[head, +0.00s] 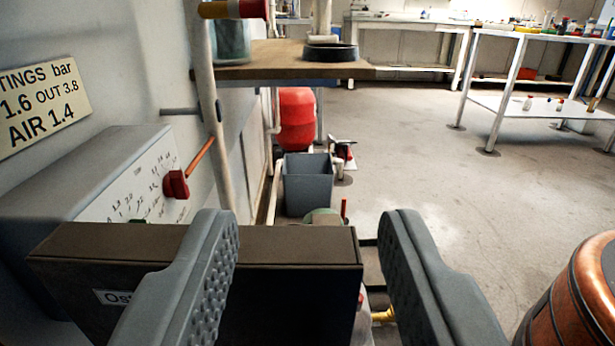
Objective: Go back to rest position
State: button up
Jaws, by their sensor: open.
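My gripper (305,255) shows at the bottom of the head view. Its two grey ribbed fingers are spread wide apart, with nothing held between them. Beyond and below the fingers is a dark box (290,246) with a partly hidden label starting "Os". The left finger covers part of the box and its label. From this view I cannot tell whether the finger touches the box.
At left are a grey control box (105,185) with a red knob (176,184) and a wall sign (40,107). A wooden shelf (265,72) juts out ahead. A copper vessel (575,300) stands at lower right. Open floor (430,150) lies right of centre.

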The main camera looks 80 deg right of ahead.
jog(key=d+r+n+t+y, duration=0.1)
jog(key=d+r+t, duration=0.4)
jog(key=r, duration=0.5)
jog(key=s+d+r+n+t+y, duration=0.1)
jog(key=d+r+t+y, duration=0.15)
jog(key=d+r, duration=0.55)
jog(key=d+r+t+y, duration=0.1)
jog(key=d+r+t, duration=0.4)
jog(key=r, duration=0.6)
jog(key=s+d+r+n+t+y, duration=0.3)
jog(key=s+d+r+y, duration=0.1)
jog(key=s+r, duration=0.25)
jog(key=s+d+r+n+t+y, duration=0.15)
jog(key=s+n+y, duration=0.25)
jog(key=s, duration=0.4)
jog(key=s+d+r+n+t+y, duration=0.1)
jog(key=s+d+r+n+y, duration=0.2)
jog(key=s, duration=0.5)
jog(key=s+d+f+n+g+y, duration=0.1)
jog(key=s+f, duration=0.4)
jog(key=s, duration=0.5)
jog(key=s+d+f+n+g+y, duration=0.1)
jog(key=s+f, duration=0.4)
jog(key=s, duration=0.5)
jog(key=shift+d+f+n+g, duration=0.4)
jog(key=shift+d+n+g, duration=0.2)
jog(key=shift+n+g, duration=0.35)
